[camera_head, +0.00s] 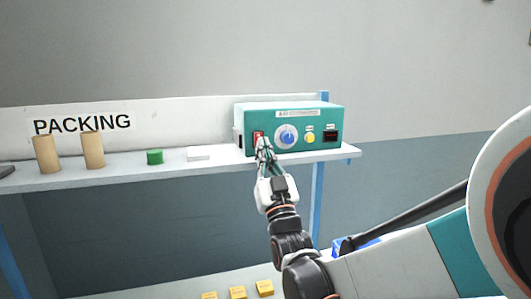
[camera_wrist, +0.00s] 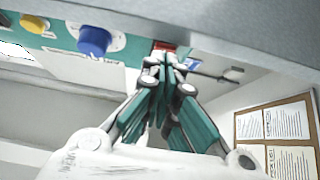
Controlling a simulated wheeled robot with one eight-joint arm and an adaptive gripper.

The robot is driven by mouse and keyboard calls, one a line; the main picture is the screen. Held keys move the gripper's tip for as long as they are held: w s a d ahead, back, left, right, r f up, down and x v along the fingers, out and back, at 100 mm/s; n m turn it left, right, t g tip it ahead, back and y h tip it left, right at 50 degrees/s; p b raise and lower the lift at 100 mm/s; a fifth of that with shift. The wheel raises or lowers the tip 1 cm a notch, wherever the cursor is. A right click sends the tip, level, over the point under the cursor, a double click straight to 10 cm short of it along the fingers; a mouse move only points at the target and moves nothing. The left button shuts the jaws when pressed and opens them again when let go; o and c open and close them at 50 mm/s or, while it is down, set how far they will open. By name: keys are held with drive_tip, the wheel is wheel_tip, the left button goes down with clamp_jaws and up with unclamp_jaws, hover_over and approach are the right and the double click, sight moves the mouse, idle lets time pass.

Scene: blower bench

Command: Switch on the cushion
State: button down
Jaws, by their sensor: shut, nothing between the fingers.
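A teal control box (camera_head: 317,118) stands on the right part of the shelf. Its front has a red rocker switch (camera_head: 258,138) at the left, then a blue knob (camera_head: 287,136), a yellow button (camera_head: 310,137) and a dark socket or display (camera_head: 331,135). My gripper (camera_head: 263,142) is shut and empty, its tips at the red switch and partly covering it. In the wrist view the red switch (camera_wrist: 164,45) shows just beyond the fingertips, and the blue knob (camera_wrist: 95,41) is to the left. I cannot tell whether the tips touch the switch or which way it is set.
The shelf (camera_head: 120,171) also carries two cardboard tubes (camera_head: 93,150), a green cylinder (camera_head: 155,156) and a flat white block (camera_head: 199,153). Several yellow blocks (camera_head: 238,292) lie on the bench below. A notice board (camera_wrist: 275,130) hangs at the right in the wrist view.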

drive_tip(key=shift+w, duration=0.1)
drive_tip(key=shift+r, duration=0.1)
drive_tip(key=w+f+v, duration=0.1)
drive_tip(key=v, duration=1.1)
drive_tip(key=shift+s+f+b, duration=0.25)
drive_tip(key=shift+f+b, duration=0.2)
drive_tip(key=shift+a, duration=0.1)
